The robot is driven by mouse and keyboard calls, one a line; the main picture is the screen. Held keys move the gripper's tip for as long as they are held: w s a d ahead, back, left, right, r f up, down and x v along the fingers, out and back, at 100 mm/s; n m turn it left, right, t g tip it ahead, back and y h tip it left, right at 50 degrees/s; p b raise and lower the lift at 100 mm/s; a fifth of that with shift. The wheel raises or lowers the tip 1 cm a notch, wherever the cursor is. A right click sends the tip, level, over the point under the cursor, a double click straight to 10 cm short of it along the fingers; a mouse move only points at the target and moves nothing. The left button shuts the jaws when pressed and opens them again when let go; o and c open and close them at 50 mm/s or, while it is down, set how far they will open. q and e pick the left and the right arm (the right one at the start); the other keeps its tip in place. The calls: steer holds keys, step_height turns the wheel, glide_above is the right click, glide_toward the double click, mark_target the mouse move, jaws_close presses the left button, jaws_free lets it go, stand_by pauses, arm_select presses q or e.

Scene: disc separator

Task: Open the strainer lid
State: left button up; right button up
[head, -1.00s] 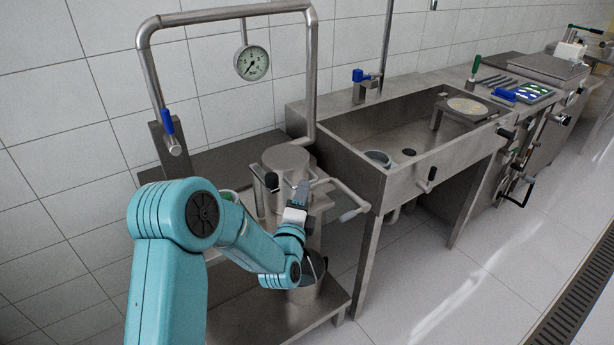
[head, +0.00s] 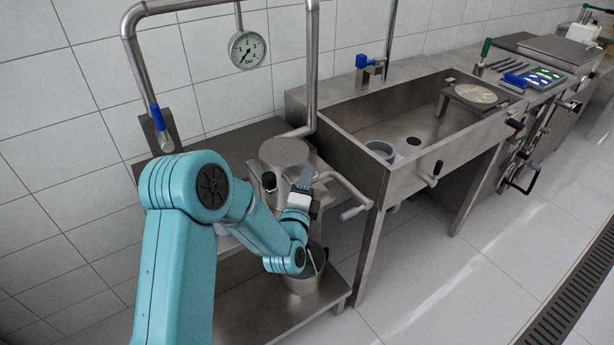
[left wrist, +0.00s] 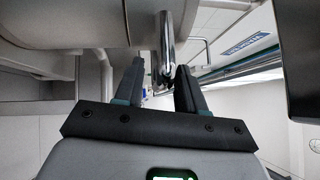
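The strainer is a steel cylinder (head: 268,196) standing upright on the steel stand at the middle of the head view. Its round flat lid (head: 284,152) lies level on top and looks closed. A black knob (head: 269,181) sits at its front rim. My left gripper (head: 306,177) is at the right front side of the strainer, just below lid height. In the left wrist view my left gripper (left wrist: 160,85) has its fingers apart, with a shiny metal bar (left wrist: 163,48) between or just beyond them. Contact cannot be told. My right gripper is not visible.
A bar with a pale grip (head: 353,212) sticks out right of the strainer. A bucket (head: 305,280) stands on the lower shelf. A steel sink (head: 335,140) stands to the right. The floor in front is clear.

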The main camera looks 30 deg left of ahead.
arm_select(q)
steer(key=shift+s+r, duration=0.1)
steer(key=shift+s, duration=0.05)
steer(key=shift+c, duration=0.9)
jaws_close()
